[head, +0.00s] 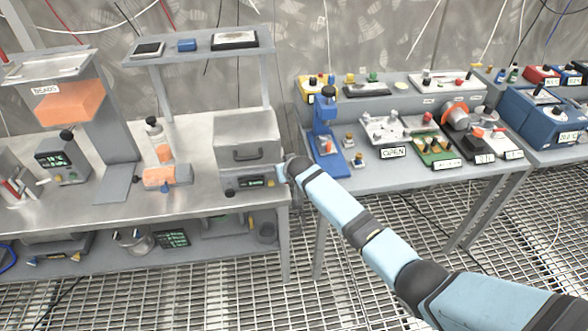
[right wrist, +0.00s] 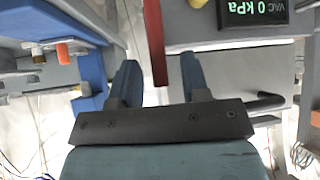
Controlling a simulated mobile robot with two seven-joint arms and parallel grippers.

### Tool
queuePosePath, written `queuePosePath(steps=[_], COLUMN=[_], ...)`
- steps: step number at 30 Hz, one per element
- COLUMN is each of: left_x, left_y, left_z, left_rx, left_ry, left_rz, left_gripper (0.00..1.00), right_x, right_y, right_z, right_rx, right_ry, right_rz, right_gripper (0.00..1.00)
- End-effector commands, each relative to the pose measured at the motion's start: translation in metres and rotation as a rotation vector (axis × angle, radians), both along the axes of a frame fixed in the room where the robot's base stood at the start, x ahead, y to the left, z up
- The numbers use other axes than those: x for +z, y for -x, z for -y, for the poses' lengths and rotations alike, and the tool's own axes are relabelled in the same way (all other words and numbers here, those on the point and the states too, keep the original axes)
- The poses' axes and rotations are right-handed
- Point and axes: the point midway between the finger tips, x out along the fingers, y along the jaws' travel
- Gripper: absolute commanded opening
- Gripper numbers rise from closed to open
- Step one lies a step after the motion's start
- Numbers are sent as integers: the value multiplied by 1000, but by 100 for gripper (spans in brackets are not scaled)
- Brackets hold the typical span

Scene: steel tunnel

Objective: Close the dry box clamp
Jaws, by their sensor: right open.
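The dry box (head: 247,137) is a grey box with a dark handle on its front, standing at the right end of the left bench; its lid looks down. A small panel with a green readout sits low on its front; the right wrist view shows a readout (right wrist: 254,12) of VAC 0 kPa. A red bar (right wrist: 154,42), which looks like the clamp's lever, reaches down between the fingers of my right gripper (right wrist: 160,78). The gripper is open, with a gap on both sides of the bar. In the head view, my right gripper (head: 284,170) is at the box's right side and hides the clamp.
A blue press-like stand (head: 326,130) is on the right bench, close to my right arm. A narrow gap separates the benches.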

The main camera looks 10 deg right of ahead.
Motion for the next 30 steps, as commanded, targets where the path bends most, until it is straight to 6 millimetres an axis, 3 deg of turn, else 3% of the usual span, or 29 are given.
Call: queuePosePath(steps=[15, 21, 30], left_x=[4, 3, 3], left_y=[0, 0, 0], left_z=[-1, -1, -1], left_rx=[2, 3, 2], left_ry=[-2, -1, 0], left_rz=[3, 2, 1], left_gripper=[43, 43, 43], right_x=[66, 78, 79], right_y=[70, 82, 83], right_z=[13, 15, 15], right_rx=[0, 0, 0], right_ry=[1, 1, 2], right_rz=[2, 0, -1], right_gripper=[42, 42, 42])
